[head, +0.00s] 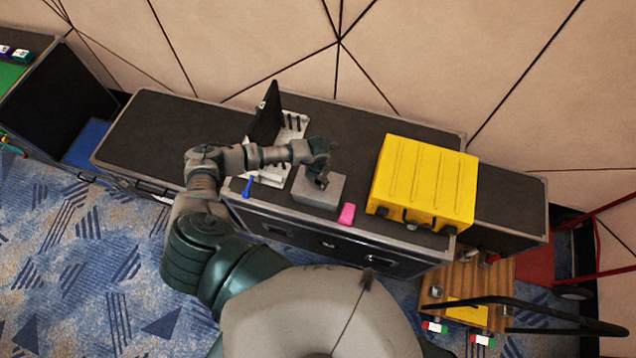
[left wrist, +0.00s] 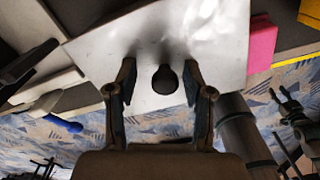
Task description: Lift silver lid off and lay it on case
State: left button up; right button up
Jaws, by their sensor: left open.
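The silver lid (left wrist: 165,50) is a flat, shiny plate with a small dark knob (left wrist: 165,80). In the head view it is the top of a grey box (head: 318,192) near the front edge of the dark flight case (head: 350,125). My left gripper (head: 320,182) is over this box and partly covers its top. In the left wrist view its two fingers (left wrist: 160,85) are open, one on each side of the knob, with visible gaps. The lid appears to lie flat on the box. My right gripper does not show in the head view.
A yellow case (head: 425,180) stands to the right on the flight case. A pink block (head: 347,213) lies right of the box, a blue item (head: 248,187) left. A white unit with an upright black panel (head: 266,118) stands behind left. Bare top (head: 160,130) lies far left.

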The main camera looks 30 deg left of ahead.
pick_arm(q)
jog(key=shift+s+a+f, duration=0.1)
jog(key=c, duration=0.6)
grip_shut()
jog(key=shift+d, duration=0.55)
jog(key=shift+s, duration=0.1)
jog(key=shift+a, duration=0.1)
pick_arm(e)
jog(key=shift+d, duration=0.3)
